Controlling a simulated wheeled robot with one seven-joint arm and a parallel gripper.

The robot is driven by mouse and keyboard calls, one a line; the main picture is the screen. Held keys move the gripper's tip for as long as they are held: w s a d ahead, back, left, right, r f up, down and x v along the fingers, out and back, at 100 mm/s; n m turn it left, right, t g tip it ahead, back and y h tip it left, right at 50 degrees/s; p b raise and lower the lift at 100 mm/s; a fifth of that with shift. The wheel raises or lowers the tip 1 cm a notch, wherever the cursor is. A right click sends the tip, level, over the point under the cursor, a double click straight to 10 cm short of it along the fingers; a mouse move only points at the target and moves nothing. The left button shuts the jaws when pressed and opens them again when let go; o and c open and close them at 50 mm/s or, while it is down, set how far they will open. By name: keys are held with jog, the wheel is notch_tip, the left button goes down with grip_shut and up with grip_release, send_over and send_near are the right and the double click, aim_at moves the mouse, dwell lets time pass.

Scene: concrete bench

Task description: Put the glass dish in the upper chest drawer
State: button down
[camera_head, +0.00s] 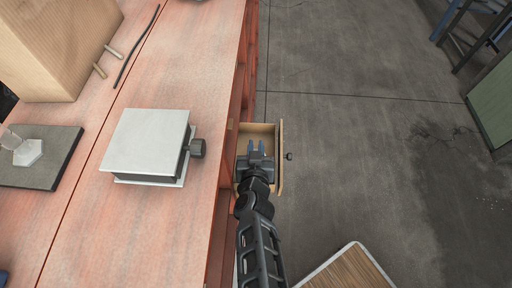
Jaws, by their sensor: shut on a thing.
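An open wooden drawer (277,180) with a dark knob sticks out from the right side of the red bench chest. My gripper (255,147) is over the drawer's opening, with its blue-grey fingers pointing to its far end. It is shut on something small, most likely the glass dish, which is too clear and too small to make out. I cannot tell whether the held thing touches the drawer floor. My wrist and arm hide the near part of the drawer.
A silver plate-topped stand (145,140) with a black knob is on the bench (120,230). At left, a dark mat (60,150) bears a clear glass vessel and a pale piece. A wood-topped table (350,270) is at lower right; the floor between is clear.

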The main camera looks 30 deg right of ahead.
jog(key=shift+f+b, duration=0.35)
jog(key=shift+f, duration=0.05)
jog(key=shift+f, duration=0.25)
jog(key=c, duration=1.1)
grip_release()
jog(key=shift+r, duration=0.1)
jog(key=shift+r+p, duration=0.35)
jog(key=shift+r, duration=0.15)
jog(key=shift+s+a+r, duration=0.2)
jog(key=shift+r, duration=0.05)
jog(key=v, duration=1.1)
jog(key=shift+s+p, duration=0.25)
jog(key=shift+p, duration=0.05)
